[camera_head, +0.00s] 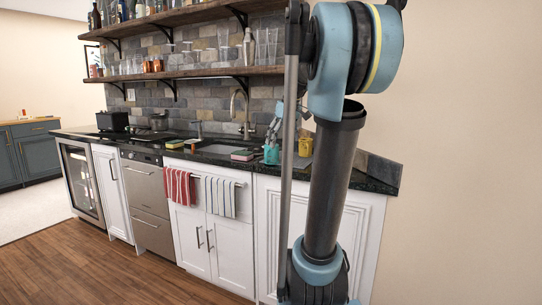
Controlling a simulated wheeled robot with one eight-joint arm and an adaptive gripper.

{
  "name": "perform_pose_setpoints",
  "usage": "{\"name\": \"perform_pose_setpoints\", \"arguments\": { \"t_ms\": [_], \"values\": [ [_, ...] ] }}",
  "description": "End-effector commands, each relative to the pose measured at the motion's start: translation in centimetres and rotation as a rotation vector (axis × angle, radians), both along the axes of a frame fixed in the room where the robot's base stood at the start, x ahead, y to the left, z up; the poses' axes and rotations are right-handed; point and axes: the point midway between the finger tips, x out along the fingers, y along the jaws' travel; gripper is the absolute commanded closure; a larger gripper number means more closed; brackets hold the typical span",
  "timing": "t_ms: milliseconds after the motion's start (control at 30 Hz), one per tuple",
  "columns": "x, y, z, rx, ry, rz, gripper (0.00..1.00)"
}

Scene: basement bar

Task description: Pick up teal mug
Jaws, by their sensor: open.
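The teal mug (271,155) stands on the dark countertop, right of the sink, and looks small in the head view. My gripper (274,130) shows just left of my upright arm link, above the mug. It is open, with nothing seen between its fingers. Part of it is hidden behind my arm. I cannot tell whether the fingers touch the mug or are apart from it.
The dark counter (378,173) runs along the tiled wall. A yellow mug (305,147) stands right of the teal one, partly behind my arm. A sponge (243,155) lies to its left. The faucet (240,110) rises behind. Shelves (200,76) with glasses hang above.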

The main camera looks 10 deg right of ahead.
Motion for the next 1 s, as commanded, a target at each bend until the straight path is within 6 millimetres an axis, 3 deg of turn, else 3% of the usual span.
{"name": "perform_pose_setpoints", "arguments": {
  "t_ms": [33,200,300,467,667,1000],
  "values": [
    [2.0,-0.4,1.2,0.003,-0.01,0.021,0.35],
    [6.9,-1.4,4.1,0.008,-0.042,0.094,0.35],
    [8.8,-1.8,5.1,0.01,-0.056,0.123,0.35],
    [10.4,-2.1,5.8,0.012,-0.068,0.148,0.35],
    [11.3,-1.7,4.0,0.012,-0.071,0.154,0.35],
    [13.1,-0.3,-1.6,0.011,-0.07,0.152,0.35]
  ]
}}
